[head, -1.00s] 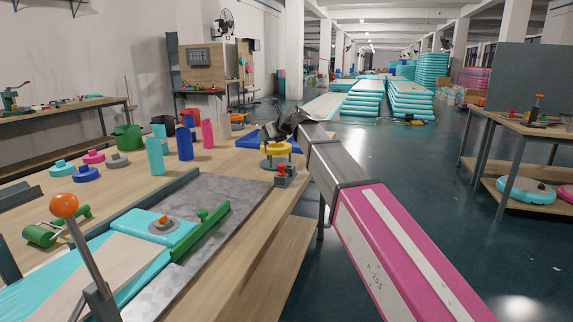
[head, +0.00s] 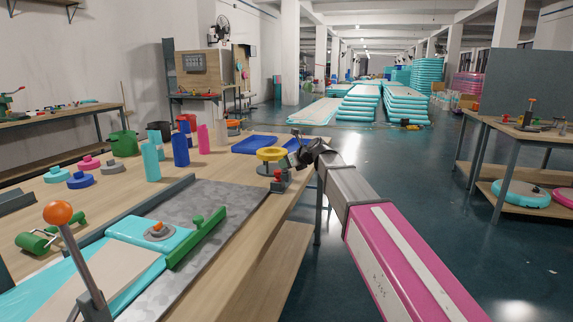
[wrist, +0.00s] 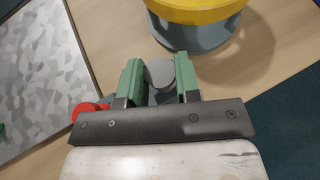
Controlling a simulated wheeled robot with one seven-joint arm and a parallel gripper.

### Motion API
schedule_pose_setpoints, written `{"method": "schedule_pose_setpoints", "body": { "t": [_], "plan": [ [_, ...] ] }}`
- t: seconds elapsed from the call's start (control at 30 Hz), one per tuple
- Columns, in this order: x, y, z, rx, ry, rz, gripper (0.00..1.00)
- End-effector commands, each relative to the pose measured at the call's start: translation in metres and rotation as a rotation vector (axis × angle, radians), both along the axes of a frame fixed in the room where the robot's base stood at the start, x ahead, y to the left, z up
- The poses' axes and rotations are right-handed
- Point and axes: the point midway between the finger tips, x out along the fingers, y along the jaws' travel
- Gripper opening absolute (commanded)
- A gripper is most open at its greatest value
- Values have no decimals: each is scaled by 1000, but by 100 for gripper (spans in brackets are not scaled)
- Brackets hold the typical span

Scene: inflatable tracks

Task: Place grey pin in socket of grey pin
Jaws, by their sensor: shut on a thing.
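My gripper (wrist: 160,80) has its two green fingers closed on the grey pin (wrist: 160,73), whose round grey top shows between them in the wrist view. In the head view my gripper (head: 297,156) is at the table's right edge, just right of the yellow ring on its grey stand; the pin cannot be made out clearly there. The grey socket (head: 111,165), a low stepped disc, sits at the far left of the table, well away from my gripper. Cyan (head: 57,174), pink (head: 88,163) and blue (head: 80,179) sockets sit beside it.
Upright cyan (head: 150,162), blue (head: 180,151) and pink (head: 203,139) pins stand mid-table. The yellow ring (wrist: 195,10) and a red-topped device (head: 279,181) are close to my gripper. A green bucket (head: 123,144) and blue tray (head: 258,146) are farther back.

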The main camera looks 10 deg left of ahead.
Motion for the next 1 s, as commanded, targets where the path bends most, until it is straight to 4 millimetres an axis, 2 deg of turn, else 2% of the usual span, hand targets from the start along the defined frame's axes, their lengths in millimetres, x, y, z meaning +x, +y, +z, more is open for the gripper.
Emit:
{"method": "schedule_pose_setpoints", "body": {
  "t": [0.37, 0.4, 0.43, 0.47, 0.8, 1.0],
  "plan": [
    [0, 0, -5, 1, 0, 0, 7],
    [0, 0, -4, 1, 0, 0, 44],
    [0, 0, -4, 1, 0, 0, 53],
    [0, 0, -4, 1, 0, 0, 56],
    [0, 0, -1, 1, 0, 0, 56],
    [-13, -22, 11, 1, -2, -2, 56]
  ]
}}
